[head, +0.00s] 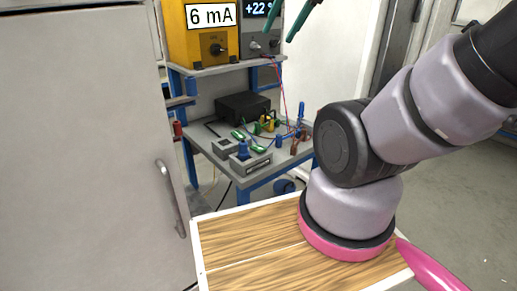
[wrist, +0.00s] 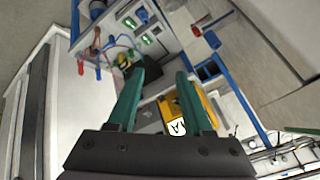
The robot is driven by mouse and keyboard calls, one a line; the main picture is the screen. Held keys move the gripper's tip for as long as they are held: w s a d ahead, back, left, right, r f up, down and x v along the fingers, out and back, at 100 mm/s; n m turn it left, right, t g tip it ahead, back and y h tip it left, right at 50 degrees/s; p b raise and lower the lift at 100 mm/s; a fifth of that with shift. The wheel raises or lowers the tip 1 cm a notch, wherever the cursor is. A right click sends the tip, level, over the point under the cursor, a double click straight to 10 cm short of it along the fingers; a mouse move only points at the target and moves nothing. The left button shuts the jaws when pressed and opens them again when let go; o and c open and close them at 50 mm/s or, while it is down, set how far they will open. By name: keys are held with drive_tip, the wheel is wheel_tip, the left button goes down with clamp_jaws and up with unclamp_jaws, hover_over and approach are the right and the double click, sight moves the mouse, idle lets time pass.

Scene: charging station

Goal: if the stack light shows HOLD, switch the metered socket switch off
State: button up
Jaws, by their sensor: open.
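No stack light can be made out in either view. On the grey bench (head: 205,132) in the head view sit a grey box with a blue knob (head: 243,150) and a plain grey box (head: 224,147). Small green-lit parts (head: 258,147) are beside them; they also show in the wrist view (wrist: 146,40). I cannot tell which part is the metered socket switch. A yellow meter (head: 177,34) on the upper shelf reads 6 mA. My gripper (head: 277,48) is open and empty, high in front of the shelf; its green fingers also show in the wrist view (wrist: 160,72).
A dark meter (head: 260,25) reading +22 stands beside the yellow one. A black box (head: 242,106) and coloured leads lie on the bench. A large grey cabinet (head: 85,150) fills the left. A wooden top (head: 240,245) is under my arm. Floor is clear at right.

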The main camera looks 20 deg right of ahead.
drive_tip(key=shift+w, duration=0.3)
drive_tip(key=c, duration=0.5)
drive_tip(key=w+f+g, duration=0.1)
drive_tip(key=w, duration=0.1)
drive_tip(key=w+f+n+g, duration=0.1)
drive_tip(key=w, duration=0.2)
drive_tip(key=w+d+f+n, duration=0.1)
drive_tip(key=w, duration=0.2)
drive_tip(key=shift+w+f+g+h, duration=0.25)
drive_tip(key=shift+f+g+h, duration=0.05)
drive_tip(key=shift+g, duration=0.1)
clamp_jaws()
drive_tip(key=w+d+f+n+g, duration=0.1)
drive_tip(key=w+f+n+g, duration=0.1)
drive_tip(key=w+f, duration=0.3)
drive_tip(key=w+f+n+g+h, duration=0.1)
drive_tip(key=w+f, duration=0.4)
drive_tip(key=f, duration=0.6)
drive_tip(key=w+d+f+n+g+h, duration=0.1)
drive_tip(key=w+f+n+g, duration=0.2)
drive_tip(key=w+f, duration=0.2)
drive_tip(key=shift+w+d+f, duration=0.3)
drive_tip(key=shift+d+f, duration=0.05)
drive_tip(key=shift+f, duration=1.5)
